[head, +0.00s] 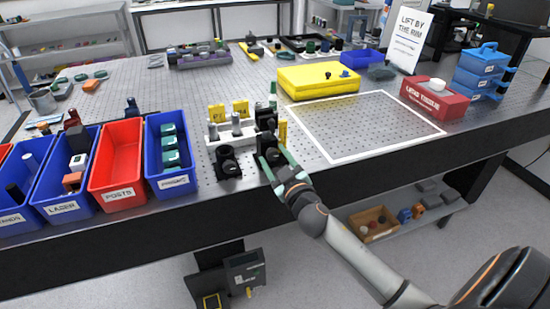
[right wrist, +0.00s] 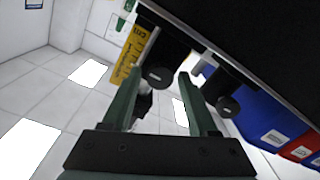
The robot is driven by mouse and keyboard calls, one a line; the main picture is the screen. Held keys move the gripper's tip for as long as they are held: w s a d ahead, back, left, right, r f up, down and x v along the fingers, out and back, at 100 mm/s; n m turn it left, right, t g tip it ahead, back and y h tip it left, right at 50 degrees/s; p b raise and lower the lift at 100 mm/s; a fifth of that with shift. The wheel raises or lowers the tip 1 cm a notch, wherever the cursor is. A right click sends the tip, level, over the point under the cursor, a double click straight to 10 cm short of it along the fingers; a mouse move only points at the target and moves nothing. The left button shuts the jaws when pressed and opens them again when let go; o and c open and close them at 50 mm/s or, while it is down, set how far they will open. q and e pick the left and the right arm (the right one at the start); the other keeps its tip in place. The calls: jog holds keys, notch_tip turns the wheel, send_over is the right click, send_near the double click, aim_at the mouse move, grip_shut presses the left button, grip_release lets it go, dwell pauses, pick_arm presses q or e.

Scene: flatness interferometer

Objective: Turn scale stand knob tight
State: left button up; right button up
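My right gripper (head: 272,160) reaches in from the lower right to the front edge of the perforated table, at a group of small black stands. In the right wrist view its two green fingers (right wrist: 160,82) are apart. A round black knob (right wrist: 160,77) shows between the fingertips, with a visible gap on the sides. A second black knob (right wrist: 228,107) sits to the right, outside the fingers. In the head view one black stand (head: 228,162) is left of the gripper; the stand at the gripper is partly hidden by it. I cannot read which is the scale stand. My left gripper is out of view.
Blue and red bins, including a red posts bin (head: 117,168), line the left front. Yellow tags (head: 240,107) stand behind the stands. A white-outlined area (head: 365,122) to the right is clear.

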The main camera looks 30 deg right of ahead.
grip_shut()
jog(key=shift+m, duration=0.4)
jog(key=m, duration=0.2)
jog(key=shift+m, duration=0.4)
jog(key=m, duration=0.2)
jog(key=shift+r+m, duration=0.1)
jog(key=shift+m, duration=0.3)
jog(key=m+p, duration=0.3)
jog(key=m, duration=0.3)
jog(key=shift+d+h, duration=0.1)
jog(key=shift+h, duration=0.3)
jog(key=shift+m+p, duration=1.05)
jog(key=shift+m, duration=1.45)
